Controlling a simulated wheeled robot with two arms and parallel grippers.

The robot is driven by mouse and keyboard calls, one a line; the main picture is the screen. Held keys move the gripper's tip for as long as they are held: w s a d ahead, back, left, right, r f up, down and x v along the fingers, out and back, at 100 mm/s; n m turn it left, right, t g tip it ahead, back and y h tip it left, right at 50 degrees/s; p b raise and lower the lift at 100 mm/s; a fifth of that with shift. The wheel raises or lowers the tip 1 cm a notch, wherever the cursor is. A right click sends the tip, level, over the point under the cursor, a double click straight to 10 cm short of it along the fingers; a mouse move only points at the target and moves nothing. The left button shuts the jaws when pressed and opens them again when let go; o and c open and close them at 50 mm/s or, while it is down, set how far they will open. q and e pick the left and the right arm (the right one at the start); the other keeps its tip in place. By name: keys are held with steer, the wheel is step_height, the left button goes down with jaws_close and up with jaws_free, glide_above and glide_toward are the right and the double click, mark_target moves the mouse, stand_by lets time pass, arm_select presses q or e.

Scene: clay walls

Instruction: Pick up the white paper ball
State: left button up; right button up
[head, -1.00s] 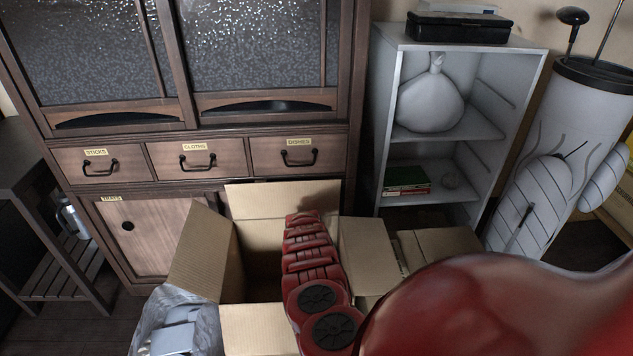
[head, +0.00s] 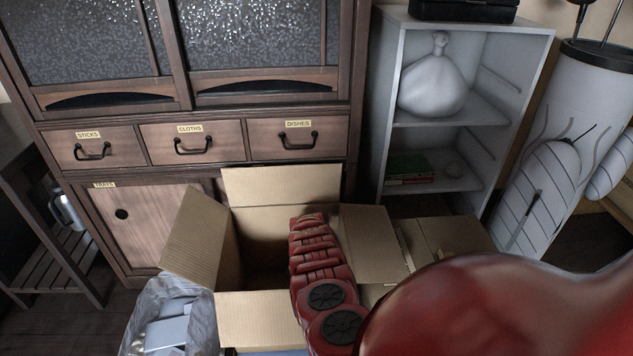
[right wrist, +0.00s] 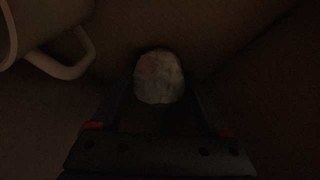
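In the dark right wrist view, a pale, crumpled white ball (right wrist: 159,77) with faint pinkish marks lies just ahead of my right gripper (right wrist: 161,92). The dark fingers stand apart on either side of it; contact is hard to make out. In the head view, my red right arm reaches down into an open cardboard box (head: 281,187), so the gripper and this ball are hidden there. My left gripper is not in view.
A white handled object (right wrist: 70,62) lies left of the ball in the wrist view. The box's flaps stand open around my arm. A silvery bag-lined bin (head: 168,318) is to the left, a second box (head: 447,236) to the right, and a drawer cabinet (head: 190,145) behind.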

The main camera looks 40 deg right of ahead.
steer(key=c, duration=0.7)
